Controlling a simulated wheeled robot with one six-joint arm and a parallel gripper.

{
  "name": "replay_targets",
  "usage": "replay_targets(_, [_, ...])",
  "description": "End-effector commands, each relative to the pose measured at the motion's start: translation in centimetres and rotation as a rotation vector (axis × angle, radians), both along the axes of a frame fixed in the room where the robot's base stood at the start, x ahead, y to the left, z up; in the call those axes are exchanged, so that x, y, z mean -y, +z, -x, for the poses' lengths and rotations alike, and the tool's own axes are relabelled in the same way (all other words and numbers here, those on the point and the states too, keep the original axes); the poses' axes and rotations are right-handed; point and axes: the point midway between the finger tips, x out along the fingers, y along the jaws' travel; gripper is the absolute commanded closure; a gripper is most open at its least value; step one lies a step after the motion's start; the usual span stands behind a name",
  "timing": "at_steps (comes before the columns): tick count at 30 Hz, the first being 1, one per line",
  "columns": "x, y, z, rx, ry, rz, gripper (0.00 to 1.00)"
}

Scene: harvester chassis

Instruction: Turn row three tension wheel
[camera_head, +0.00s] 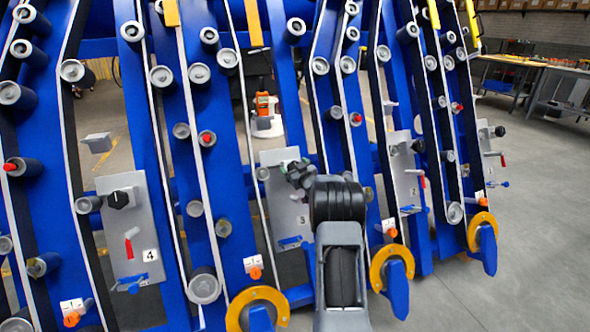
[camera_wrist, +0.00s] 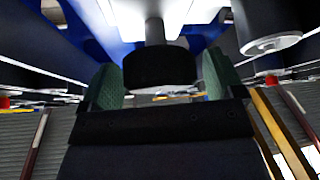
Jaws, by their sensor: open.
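The row three plate (camera_head: 283,216) is light grey, marked 3, and stands in the middle of the head view. My gripper (camera_head: 298,174) is in front of its upper part and hides most of the wheel there.
The row four plate (camera_head: 133,238) with black wheel (camera_head: 119,199) and red lever is on the left. Another plate (camera_head: 404,168) stands to the right. Blue beams (camera_head: 223,140) with rollers and belts crowd both sides. Open floor (camera_head: 535,210) lies at the right, with a workbench (camera_head: 550,75) behind.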

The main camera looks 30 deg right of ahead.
Motion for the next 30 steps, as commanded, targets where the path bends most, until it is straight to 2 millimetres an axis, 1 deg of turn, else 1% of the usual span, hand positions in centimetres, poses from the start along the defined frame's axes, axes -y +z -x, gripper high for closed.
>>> replay_targets(7, [-0.02,0.01,-0.05,0.000,0.000,0.000,0.13])
replay_targets(8, [-0.01,0.00,-0.04,0.000,0.000,0.000,0.15])
replay_targets(21, [-0.01,0.01,-0.02,0.000,0.000,0.000,0.57])
replay_targets(23, [-0.01,0.01,-0.02,0.000,0.000,0.000,0.62])
replay_targets(30, [-0.04,-0.05,-0.02,0.006,-0.014,-0.023,0.62])
